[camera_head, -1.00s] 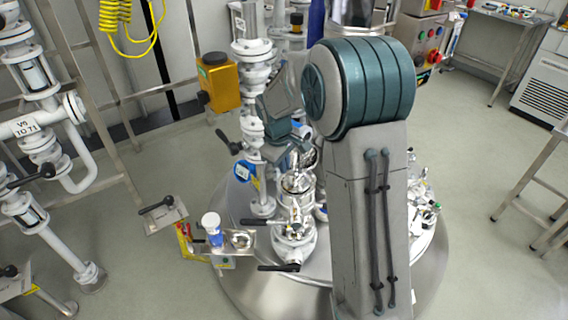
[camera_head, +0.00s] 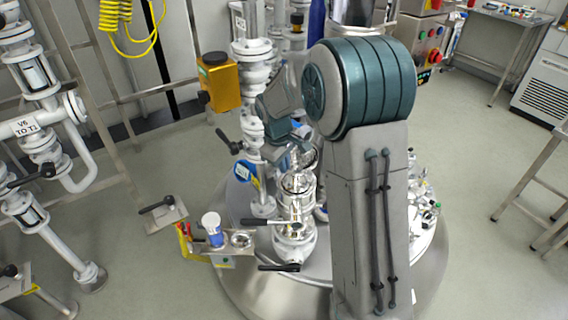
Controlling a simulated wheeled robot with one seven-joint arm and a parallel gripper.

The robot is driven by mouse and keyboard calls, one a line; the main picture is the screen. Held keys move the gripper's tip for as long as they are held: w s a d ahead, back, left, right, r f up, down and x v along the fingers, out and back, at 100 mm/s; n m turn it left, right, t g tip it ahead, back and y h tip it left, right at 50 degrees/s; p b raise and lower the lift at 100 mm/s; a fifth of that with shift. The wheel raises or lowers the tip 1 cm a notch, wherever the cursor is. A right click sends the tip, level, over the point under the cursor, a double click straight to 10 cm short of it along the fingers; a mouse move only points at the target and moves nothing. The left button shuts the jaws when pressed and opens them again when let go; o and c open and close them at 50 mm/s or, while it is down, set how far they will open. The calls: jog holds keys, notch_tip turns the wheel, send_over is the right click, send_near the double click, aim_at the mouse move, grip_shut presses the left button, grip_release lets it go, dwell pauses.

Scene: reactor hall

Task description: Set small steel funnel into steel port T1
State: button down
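A steel port assembly (camera_head: 294,232) with flanges and black-handled valves stands on the round steel vessel lid, left of my arm column. I cannot read a T1 label on it. A shiny, round, open-mouthed steel piece (camera_head: 298,184) shows at its top, upright; I cannot tell whether this is the small funnel or part of the port. My gripper (camera_head: 303,158) is just above and behind this piece, small and partly hidden by my arm. I cannot see whether its fingers are open, or whether they touch anything.
A small steel shelf (camera_head: 222,250) left of the port carries a white and blue container (camera_head: 212,229) and a round steel piece (camera_head: 241,239). White piping with a yellow box (camera_head: 218,82) rises behind. Several small items (camera_head: 424,205) lie on the lid's right side.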

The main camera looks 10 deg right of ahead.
jog(key=shift+f+b, duration=0.4)
jog(key=shift+f, duration=0.15)
dwell(0.4)
jog(key=c, duration=1.6)
grip_release()
jog(key=r, duration=0.4)
jog(key=s+a+r, duration=0.1)
jog(key=r, duration=0.4)
jog(key=a+r, duration=0.1)
jog(key=r, duration=0.3)
jog(key=shift+s+r, duration=0.3)
jog(key=s+d+f+m, duration=0.1)
jog(key=s+m, duration=0.1)
jog(key=s, duration=0.6)
jog(key=s+d+f+m+t+y, duration=0.1)
jog(key=s+m, duration=0.2)
jog(key=s, duration=0.6)
jog(key=s+d+f+m, duration=0.1)
jog(key=s+m, duration=0.2)
jog(key=s, duration=0.5)
jog(key=shift+s+d+f+t+y, duration=0.2)
jog(key=shift+d+f+t+y, duration=0.1)
jog(key=shift+d+t, duration=0.1)
